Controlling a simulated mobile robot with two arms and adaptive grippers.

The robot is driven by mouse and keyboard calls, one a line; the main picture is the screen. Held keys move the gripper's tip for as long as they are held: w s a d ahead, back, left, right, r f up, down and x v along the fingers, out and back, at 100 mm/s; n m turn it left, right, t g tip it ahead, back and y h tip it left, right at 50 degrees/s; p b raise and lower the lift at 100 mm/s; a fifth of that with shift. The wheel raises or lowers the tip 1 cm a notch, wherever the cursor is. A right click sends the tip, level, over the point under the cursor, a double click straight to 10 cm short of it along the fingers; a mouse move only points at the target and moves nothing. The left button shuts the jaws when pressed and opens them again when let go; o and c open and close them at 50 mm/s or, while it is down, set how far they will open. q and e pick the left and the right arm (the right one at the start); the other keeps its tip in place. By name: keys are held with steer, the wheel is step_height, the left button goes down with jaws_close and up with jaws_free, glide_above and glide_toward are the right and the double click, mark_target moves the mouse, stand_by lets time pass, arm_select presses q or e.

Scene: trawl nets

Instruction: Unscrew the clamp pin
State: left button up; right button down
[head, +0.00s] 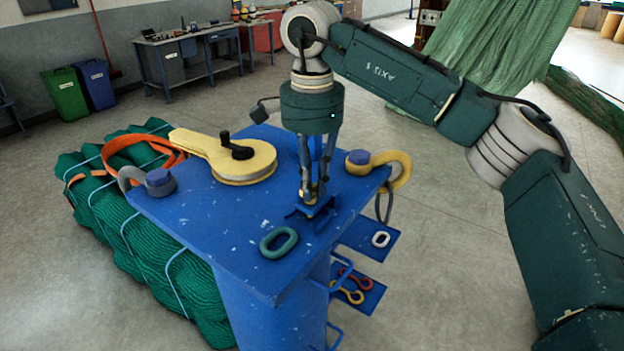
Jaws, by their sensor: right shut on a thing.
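A small blue clamp or bracket (322,212) stands near the right front of the blue bench top. My right gripper (312,196) points straight down over it, with its fingers shut at the top of the clamp. The clamp pin is mostly hidden between the fingertips, and I cannot make out its thread or how far it is turned. My left gripper is not in view.
On the blue bench top (190,217) are a yellow pulley block (245,168) with a black knob, a yellow hook (395,165), a grey shackle (130,178) and a green link (279,242). Side shelves (369,241) hold small links. Green netting (150,250) lies left.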

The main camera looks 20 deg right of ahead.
steer(key=n, duration=0.5)
steer(key=shift+s+f+n+p, duration=0.1)
steer(key=shift+f+n+p, duration=0.2)
steer(key=shift+f+p, duration=0.05)
steer(key=shift+n, duration=2.2)
steer(key=c, duration=1.7)
jaws_free()
steer(key=shift+p, duration=0.3)
steer(key=shift+r, duration=0.1)
steer(key=shift+w+r, duration=0.2)
step_height(320, 180, up, 12)
steer(key=shift+f, duration=0.2)
